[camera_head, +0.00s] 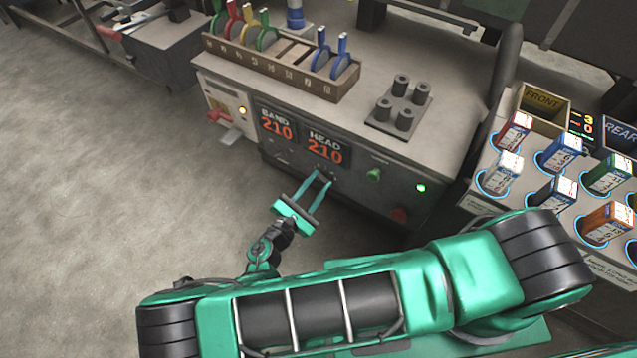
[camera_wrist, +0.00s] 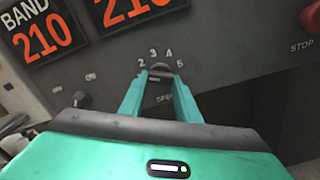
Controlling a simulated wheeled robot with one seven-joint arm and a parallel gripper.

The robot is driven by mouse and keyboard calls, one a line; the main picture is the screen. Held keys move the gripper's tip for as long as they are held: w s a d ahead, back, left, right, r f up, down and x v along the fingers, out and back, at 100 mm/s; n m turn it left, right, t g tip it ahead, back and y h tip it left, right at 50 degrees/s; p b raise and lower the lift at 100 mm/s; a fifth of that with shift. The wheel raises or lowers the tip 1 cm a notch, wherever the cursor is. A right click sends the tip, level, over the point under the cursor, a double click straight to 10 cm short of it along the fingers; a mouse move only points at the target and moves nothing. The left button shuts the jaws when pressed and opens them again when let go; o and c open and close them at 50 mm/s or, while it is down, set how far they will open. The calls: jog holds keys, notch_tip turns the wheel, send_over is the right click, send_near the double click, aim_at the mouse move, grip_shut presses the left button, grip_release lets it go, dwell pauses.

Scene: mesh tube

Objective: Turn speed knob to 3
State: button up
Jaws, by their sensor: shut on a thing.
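The speed knob (camera_wrist: 160,70) is a small dark knob on the grey front panel, under an arc of printed numbers; 2, 3, 4 and 5 are readable. My gripper (camera_wrist: 160,76) reaches it with two green fingers, one on each side, and is shut on it. The fingers hide much of the knob and part of the label below, so I cannot tell which number it points to. In the head view my gripper (camera_head: 323,179) is at the panel just below the HEAD display (camera_head: 324,149), and the knob is too small and covered to make out.
Left of the speed knob is another small knob (camera_wrist: 81,98). A red stop button (camera_wrist: 311,18) is at the upper right in the wrist view. The head view shows a green button (camera_head: 374,174) and the BAND display (camera_head: 277,125). Open floor lies left of the machine.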

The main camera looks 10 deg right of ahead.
jog(key=m, duration=1.1)
jog(key=shift+a+r, duration=0.1)
jog(key=shift+a, duration=0.05)
jog(key=shift+s+m, duration=0.1)
jog(key=shift+m, duration=0.5)
jog(key=o, duration=0.9)
jog(key=shift+o, duration=0.7)
jog(key=v, duration=1)
jog(key=shift+s+a, duration=0.25)
